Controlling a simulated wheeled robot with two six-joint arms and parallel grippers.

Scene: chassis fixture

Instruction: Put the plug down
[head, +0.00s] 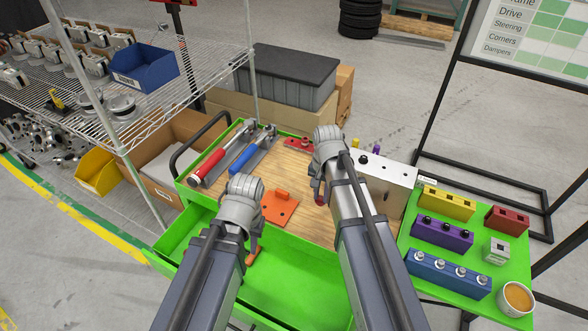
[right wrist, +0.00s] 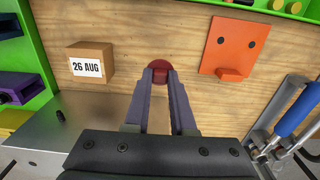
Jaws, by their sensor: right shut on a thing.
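The red plug (right wrist: 160,78) is between the fingertips of my right gripper (right wrist: 160,90), which is shut on it. The plug's round red head shows against the wooden worktop (right wrist: 125,25); I cannot tell whether it touches the wood. In the head view the plug (head: 320,201) is a small red spot below my right gripper (head: 318,193), mostly hidden by the gripper and arm. My left gripper (head: 252,250) is over the open green drawer (head: 290,285), with a small orange piece (head: 252,260) at its tips; I cannot tell whether it holds it.
An orange plate (head: 283,209) lies between the grippers. A cardboard block marked 26 AUG (right wrist: 91,64) stands near the plug. A metal box (head: 390,182) and coloured blocks (head: 446,203) are at right. Red and blue handled tools (head: 248,156) lie at the back left.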

